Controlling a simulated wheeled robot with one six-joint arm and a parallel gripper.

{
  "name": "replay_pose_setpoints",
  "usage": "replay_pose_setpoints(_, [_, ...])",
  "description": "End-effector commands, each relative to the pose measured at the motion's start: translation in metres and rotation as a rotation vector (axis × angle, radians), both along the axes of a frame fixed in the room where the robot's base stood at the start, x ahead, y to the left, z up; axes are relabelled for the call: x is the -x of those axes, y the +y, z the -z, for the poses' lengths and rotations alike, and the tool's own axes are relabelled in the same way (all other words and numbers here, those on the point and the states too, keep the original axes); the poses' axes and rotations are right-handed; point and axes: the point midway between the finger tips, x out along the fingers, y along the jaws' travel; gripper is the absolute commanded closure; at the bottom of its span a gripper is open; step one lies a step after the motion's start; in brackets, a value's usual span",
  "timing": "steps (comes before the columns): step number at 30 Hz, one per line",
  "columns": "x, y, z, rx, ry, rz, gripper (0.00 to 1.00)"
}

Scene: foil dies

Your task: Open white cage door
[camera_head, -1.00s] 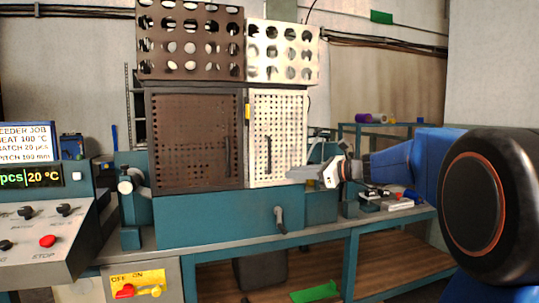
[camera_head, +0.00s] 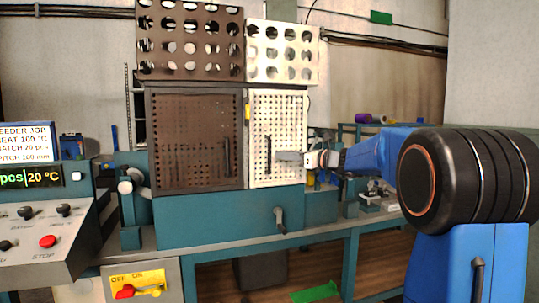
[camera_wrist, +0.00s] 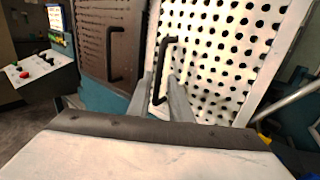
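The white cage door (camera_head: 289,119) is a perforated panel on the right half of the machine front, and looks closed. Its dark vertical handle (camera_head: 268,152) is on the door's left side. My gripper (camera_head: 281,156) is in front of the door, by the lower part of the handle. In the wrist view the white door (camera_wrist: 222,50) fills the upper right. The handle (camera_wrist: 163,70) shows between my two open fingers (camera_wrist: 163,90), its lower end at fingertip level. I cannot tell whether either finger touches it.
A brown perforated door (camera_head: 193,140) with its own handle (camera_head: 227,155) is just left of the white door. A lever (camera_head: 281,219) sticks out below on the teal machine body (camera_head: 225,220). A control panel (camera_head: 45,225) stands at the left.

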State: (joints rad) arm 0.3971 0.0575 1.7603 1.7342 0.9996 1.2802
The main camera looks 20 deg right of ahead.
Motion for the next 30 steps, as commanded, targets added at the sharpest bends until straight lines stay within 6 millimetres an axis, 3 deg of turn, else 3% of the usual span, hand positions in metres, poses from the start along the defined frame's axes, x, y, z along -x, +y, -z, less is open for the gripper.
replay_pose_setpoints(12, [-0.053, 0.035, 0.001, 0.000, 0.001, -0.002, 0.81])
replay_pose_setpoints(26, [-0.062, 0.041, 0.000, 0.000, 0.000, 0.000, 0.81])
replay_pose_setpoints(29, [-0.062, 0.041, 0.000, 0.000, 0.000, 0.000, 1.00])
replay_pose_setpoints(30, [-0.062, 0.041, 0.000, 0.000, 0.000, 0.000, 1.00])
